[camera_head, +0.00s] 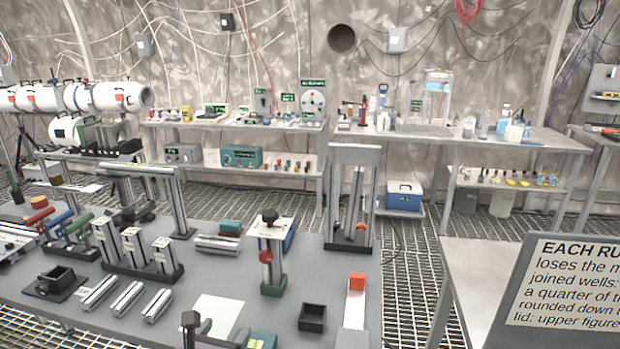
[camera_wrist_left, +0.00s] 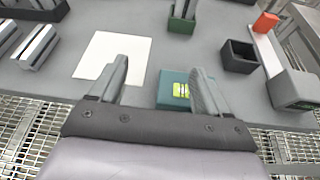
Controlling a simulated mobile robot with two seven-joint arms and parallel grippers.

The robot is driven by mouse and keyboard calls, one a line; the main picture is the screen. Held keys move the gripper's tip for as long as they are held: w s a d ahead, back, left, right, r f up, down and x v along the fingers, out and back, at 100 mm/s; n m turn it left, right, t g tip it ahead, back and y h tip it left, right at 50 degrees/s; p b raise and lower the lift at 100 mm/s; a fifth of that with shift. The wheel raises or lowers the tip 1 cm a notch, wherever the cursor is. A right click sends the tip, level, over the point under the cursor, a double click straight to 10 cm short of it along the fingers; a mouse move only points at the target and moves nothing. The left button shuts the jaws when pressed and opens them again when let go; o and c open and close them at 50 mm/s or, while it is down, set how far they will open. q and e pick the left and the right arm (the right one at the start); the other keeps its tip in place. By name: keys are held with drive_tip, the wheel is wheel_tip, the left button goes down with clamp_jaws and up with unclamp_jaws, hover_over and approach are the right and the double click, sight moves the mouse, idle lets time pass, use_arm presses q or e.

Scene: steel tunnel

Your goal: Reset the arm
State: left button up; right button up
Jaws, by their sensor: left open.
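My left gripper (camera_head: 216,330) shows at the bottom edge of the head view, over the near edge of the grey table (camera_head: 180,262). In the left wrist view its two fingers (camera_wrist_left: 160,70) stand apart with nothing held between them. A white sheet (camera_head: 218,312) lies flat just beyond it; it also shows in the left wrist view (camera_wrist_left: 112,57). A teal box with a lit green label (camera_wrist_left: 172,88) sits by the right finger, partly hidden by it. My right gripper is not in view.
A small black open box (camera_head: 312,318) and a grey strip with an orange block (camera_head: 356,282) lie to the right. A clamp-like stand with a green base (camera_head: 272,255) rises beyond the sheet. Several metal bars (camera_head: 127,298) lie left. A sign (camera_head: 560,290) stands at far right.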

use_arm(q)
drive_tip(key=a+r+m+y, duration=0.1)
drive_tip(key=a+y, duration=0.4)
drive_tip(key=a, duration=1.9)
drive_tip(key=s+d+f+n+g+h, duration=0.2)
drive_tip(key=s+f+n, duration=0.3)
drive_tip(key=s+n, duration=0.75)
drive_tip(key=s+d+f+n+g+h, duration=0.25)
drive_tip(key=s+f+n, duration=0.35)
drive_tip(key=s+n, duration=0.65)
drive_tip(key=d+f+n+t+h, duration=0.1)
drive_tip(key=d+f+n, duration=0.1)
drive_tip(key=d+n, duration=1)
drive_tip(key=d, duration=0.4)
drive_tip(key=shift+w+f+t, duration=0.2)
drive_tip(key=shift+w+t, duration=0.15)
drive_tip(key=shift+w, duration=0.05)
drive_tip(key=shift+d, duration=0.1)
